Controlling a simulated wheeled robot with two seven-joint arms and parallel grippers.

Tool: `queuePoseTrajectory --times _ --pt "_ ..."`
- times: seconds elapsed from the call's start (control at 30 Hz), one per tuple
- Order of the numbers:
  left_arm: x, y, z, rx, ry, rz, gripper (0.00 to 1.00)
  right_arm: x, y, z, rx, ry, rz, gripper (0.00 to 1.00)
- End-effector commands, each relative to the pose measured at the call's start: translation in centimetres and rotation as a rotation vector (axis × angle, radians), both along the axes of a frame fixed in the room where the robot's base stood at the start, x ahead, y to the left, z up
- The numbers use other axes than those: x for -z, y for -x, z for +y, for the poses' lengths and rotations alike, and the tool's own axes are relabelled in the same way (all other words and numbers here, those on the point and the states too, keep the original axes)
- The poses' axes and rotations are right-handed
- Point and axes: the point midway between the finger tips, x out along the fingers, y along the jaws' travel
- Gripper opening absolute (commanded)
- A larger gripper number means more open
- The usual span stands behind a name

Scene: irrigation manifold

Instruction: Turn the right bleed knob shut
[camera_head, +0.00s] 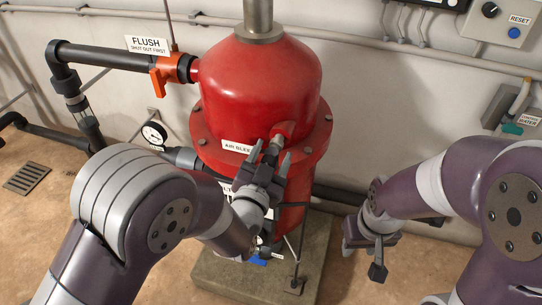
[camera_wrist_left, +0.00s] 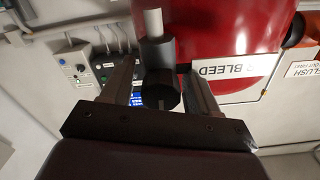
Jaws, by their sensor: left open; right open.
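The red tank (camera_head: 262,85) stands in the middle of the head view with an "AIR BLEED" label (camera_head: 238,147). A short bleed fitting (camera_head: 279,139) comes out of its front beside the label. In the left wrist view a dark bleed knob (camera_wrist_left: 160,90) on a grey stem sits between the two fingers of my left gripper (camera_wrist_left: 160,92). The fingers lie on either side of it with gaps showing. In the head view my left gripper (camera_head: 274,162) is open around the fitting and hides much of the knob. My right gripper (camera_head: 363,258) is open and empty, low at the right.
An orange-handled flush valve (camera_head: 160,78) is on the pipe at upper left. A gauge (camera_head: 154,133) is left of the tank. A concrete plinth (camera_head: 220,280) bears the tank.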

Motion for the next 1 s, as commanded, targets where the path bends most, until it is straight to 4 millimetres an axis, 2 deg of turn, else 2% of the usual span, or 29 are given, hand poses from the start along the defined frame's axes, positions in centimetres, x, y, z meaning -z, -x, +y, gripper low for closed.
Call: queuePoseTrajectory --times 0.17,0.27,0.47,0.63,0.8,1.0 --pt "0.1 0.9 0.2 0.001 0.000 0.001 0.60 0.2 0.0 0.0 0.000 0.000 0.000 0.43" --pt "0.2 2.7 0.8 0.002 0.000 0.001 0.60 0.6 0.0 0.0 0.000 0.000 0.000 0.43" --pt "0.2 7.4 2.3 0.004 0.000 0.000 0.60 1.2 0.0 0.0 0.000 0.000 0.000 0.43" --pt "0.1 10.7 3.3 0.005 -0.002 0.002 0.60 1.1 0.0 0.0 0.000 0.000 0.000 0.43" --pt "0.0 12.0 3.9 0.001 0.000 0.000 0.60 1.0 0.0 0.0 0.000 0.000 0.000 0.43" --pt "0.0 12.1 3.9 0.000 0.000 -0.001 0.60 1.0 0.0 0.0 0.000 0.000 0.000 0.43"
